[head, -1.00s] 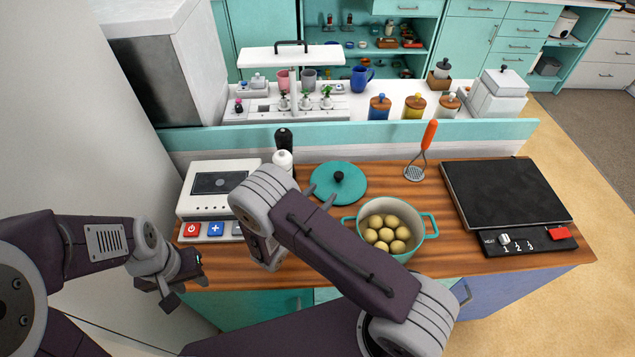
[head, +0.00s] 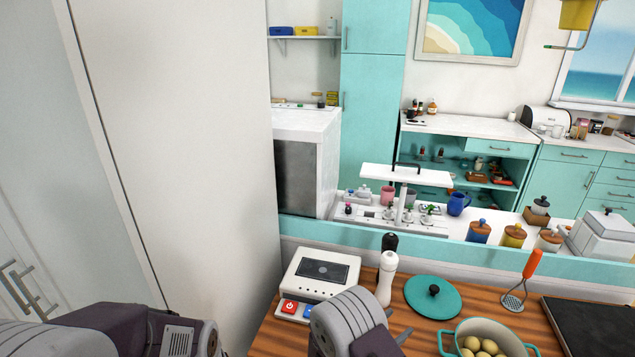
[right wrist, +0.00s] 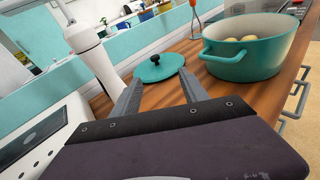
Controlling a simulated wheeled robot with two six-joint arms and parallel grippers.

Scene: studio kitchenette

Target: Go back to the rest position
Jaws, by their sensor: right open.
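My right gripper (head: 398,323) is open over the counter, between the white device and the teal lid; its arm hides part of it. In the right wrist view, the right gripper (right wrist: 159,78) has its two grey fingers spread with nothing held. The teal lid (head: 433,298) lies on the counter beyond the fingers and also shows in the right wrist view (right wrist: 158,68). My left arm (head: 120,330) shows only in part at the bottom left, and its gripper is out of the picture.
A white bottle (head: 386,280) and a white device (head: 321,272) stand close to the right arm. A teal pot (head: 488,330) holds round pale items. A masher (head: 522,282) and a dark hob (head: 590,325) are farther right. A tall white panel (head: 180,150) rises at the left.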

